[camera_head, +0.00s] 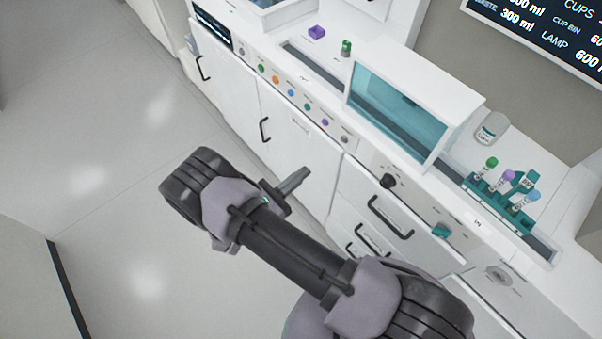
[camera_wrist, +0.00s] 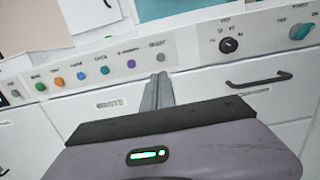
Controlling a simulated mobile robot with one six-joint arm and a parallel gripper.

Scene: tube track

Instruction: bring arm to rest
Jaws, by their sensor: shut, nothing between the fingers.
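My gripper (camera_head: 294,180) is at the end of my arm, in front of the white cabinet fronts and apart from them in the head view. Its grey fingers are together with nothing between them. In the wrist view my gripper (camera_wrist: 160,78) points toward the panel of coloured buttons. My arm is bent, with its dark forearm stretching from lower right to the middle of the head view.
The white counter has coloured buttons (camera_head: 276,80), a black knob (camera_head: 388,181) and a teal knob (camera_head: 441,230) on its front. Black handles (camera_head: 391,217) stick out. A teal rack (camera_head: 488,196) holds tubes beside a glass-fronted box (camera_head: 400,112). Open floor (camera_head: 110,180) lies left.

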